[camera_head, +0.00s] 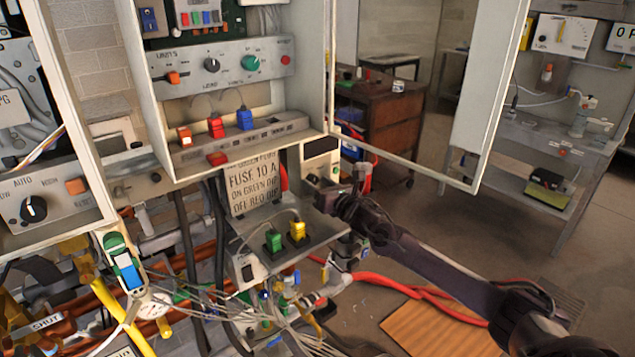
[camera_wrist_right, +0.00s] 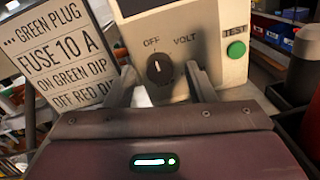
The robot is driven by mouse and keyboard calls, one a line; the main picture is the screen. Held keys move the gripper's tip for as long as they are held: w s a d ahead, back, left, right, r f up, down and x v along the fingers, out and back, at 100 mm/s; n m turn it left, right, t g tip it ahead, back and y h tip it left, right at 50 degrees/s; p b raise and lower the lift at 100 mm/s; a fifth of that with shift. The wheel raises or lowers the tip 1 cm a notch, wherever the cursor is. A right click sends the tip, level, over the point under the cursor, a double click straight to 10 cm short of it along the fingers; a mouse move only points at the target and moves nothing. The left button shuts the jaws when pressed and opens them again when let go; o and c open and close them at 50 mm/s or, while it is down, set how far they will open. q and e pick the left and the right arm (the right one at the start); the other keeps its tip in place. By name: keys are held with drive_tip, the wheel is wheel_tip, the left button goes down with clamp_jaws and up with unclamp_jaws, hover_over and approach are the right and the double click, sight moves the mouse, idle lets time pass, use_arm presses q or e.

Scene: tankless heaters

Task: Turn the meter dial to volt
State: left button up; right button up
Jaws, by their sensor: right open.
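The meter (camera_wrist_right: 208,55) is a pale box with a dark screen edge at its top. Its black round dial (camera_wrist_right: 159,68) sits under the labels OFF and VOLT. The dial's white mark points about straight up, nearer OFF than VOLT. In the head view the meter (camera_head: 321,162) is partly hidden by my right gripper (camera_head: 332,196). In the right wrist view my right gripper (camera_wrist_right: 161,82) is open, with one finger on each side of the dial. I cannot tell whether the fingers touch it. My left gripper is not in view.
A green TEST button (camera_wrist_right: 236,50) is right of the dial. A FUSE 10 A sign (camera_head: 252,186) stands left of the meter. Green and yellow plugs (camera_head: 285,236) sit below, among many cables. An open cabinet door (camera_head: 480,90) is at right.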

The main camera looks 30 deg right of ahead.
drive_tip(key=shift+w, duration=0.25)
drive_tip(key=shift+c, duration=0.7)
drive_tip(key=c, duration=0.8)
drive_tip(key=shift+c, duration=0.2)
